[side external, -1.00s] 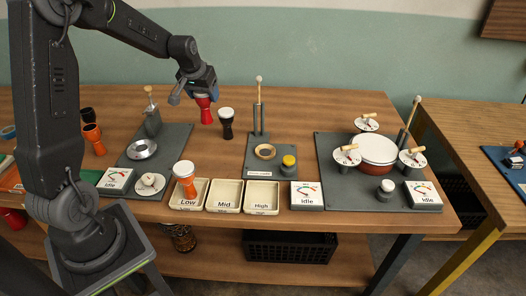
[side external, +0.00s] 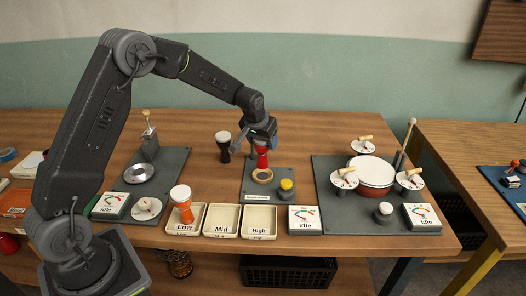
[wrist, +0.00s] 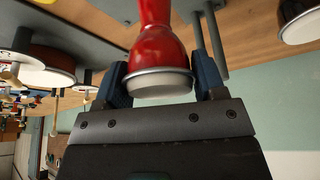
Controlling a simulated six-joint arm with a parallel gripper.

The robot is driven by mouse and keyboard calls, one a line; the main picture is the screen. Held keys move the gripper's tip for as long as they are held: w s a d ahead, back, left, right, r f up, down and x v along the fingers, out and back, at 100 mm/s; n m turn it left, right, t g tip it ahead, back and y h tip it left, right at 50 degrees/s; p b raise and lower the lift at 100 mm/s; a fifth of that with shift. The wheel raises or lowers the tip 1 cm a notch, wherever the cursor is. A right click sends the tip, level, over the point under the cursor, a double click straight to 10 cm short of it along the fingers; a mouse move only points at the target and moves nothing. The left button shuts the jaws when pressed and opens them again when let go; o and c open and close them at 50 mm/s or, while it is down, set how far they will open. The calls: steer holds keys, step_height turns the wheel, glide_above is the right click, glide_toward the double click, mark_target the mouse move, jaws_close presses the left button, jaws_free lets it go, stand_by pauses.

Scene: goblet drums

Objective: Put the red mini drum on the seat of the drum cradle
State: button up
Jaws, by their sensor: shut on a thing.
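The red mini drum (side external: 262,158) is in my gripper (side external: 262,142), upright just behind and above the wooden ring seat of the drum cradle (side external: 262,176). The ring lies on the middle grey board (side external: 255,193); I cannot tell how far above it the drum's foot is. In the wrist view the red drum (wrist: 158,48) sits between the two blue fingers of my gripper (wrist: 161,82), with its pale head toward the palm. The cradle's seat is not clearly visible in the wrist view.
A black drum (side external: 223,145) stands left of my gripper. A yellow button (side external: 286,185) is right of the ring. A large red drum (side external: 372,175) is on the right board.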

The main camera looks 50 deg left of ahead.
mark_target(263, 151)
steer(key=shift+f, duration=2.05)
steer(key=o, duration=0.9)
steer(key=shift+f, duration=0.15)
steer(key=shift+o, duration=0.2)
steer(key=s+d+f+v, duration=0.1)
steer(key=s+v, duration=0.1)
steer(key=v, duration=0.9)
steer(key=s+d+f+v, duration=0.1)
steer(key=d+v, duration=0.1)
steer(key=v, duration=0.8)
steer(key=s+d+r+m, duration=0.2)
steer(key=s+d, duration=0.1)
steer(key=s, duration=0.8)
steer(key=s+d+r+m+t+h, duration=0.1)
steer(key=s+d, duration=0.3)
steer(key=s, duration=0.8)
steer(key=shift+r+m, duration=0.4)
steer(key=shift+r, duration=0.1)
